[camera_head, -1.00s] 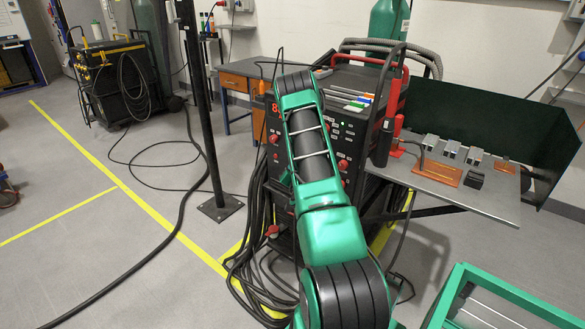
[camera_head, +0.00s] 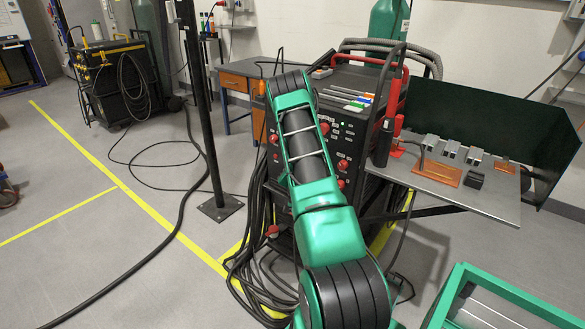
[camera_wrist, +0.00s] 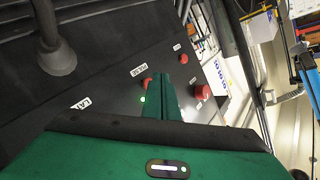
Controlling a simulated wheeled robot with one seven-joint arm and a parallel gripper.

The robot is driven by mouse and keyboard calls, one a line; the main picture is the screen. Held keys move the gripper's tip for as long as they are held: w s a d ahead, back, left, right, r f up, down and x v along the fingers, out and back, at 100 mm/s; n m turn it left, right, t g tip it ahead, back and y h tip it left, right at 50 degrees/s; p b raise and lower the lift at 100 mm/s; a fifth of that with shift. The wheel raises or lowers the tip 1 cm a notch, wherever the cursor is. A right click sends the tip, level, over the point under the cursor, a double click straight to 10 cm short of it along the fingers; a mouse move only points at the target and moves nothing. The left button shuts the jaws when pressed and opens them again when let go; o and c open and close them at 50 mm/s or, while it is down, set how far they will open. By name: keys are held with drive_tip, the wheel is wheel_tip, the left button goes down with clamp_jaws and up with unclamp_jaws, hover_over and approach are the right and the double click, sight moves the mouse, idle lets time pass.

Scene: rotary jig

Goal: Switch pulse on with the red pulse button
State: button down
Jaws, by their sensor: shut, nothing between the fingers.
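The welding machine (camera_head: 355,100) has a dark front panel with red knobs and buttons, partly hidden by my arm in the head view. In the wrist view, the panel (camera_wrist: 120,50) fills the left and middle. The gripper is hidden in the head view.
A larger red knob (camera_wrist: 202,92) and a small red button (camera_wrist: 184,58) lie right of the fingers. A dark cable plug (camera_wrist: 57,58) sticks out at the left. A metal table (camera_head: 460,190) with parts stands right of the machine; cables (camera_head: 250,245) hang in front.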

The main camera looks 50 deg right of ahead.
drive_tip(key=a, duration=0.6)
drive_tip(key=shift+s, duration=0.35)
idle(0.6)
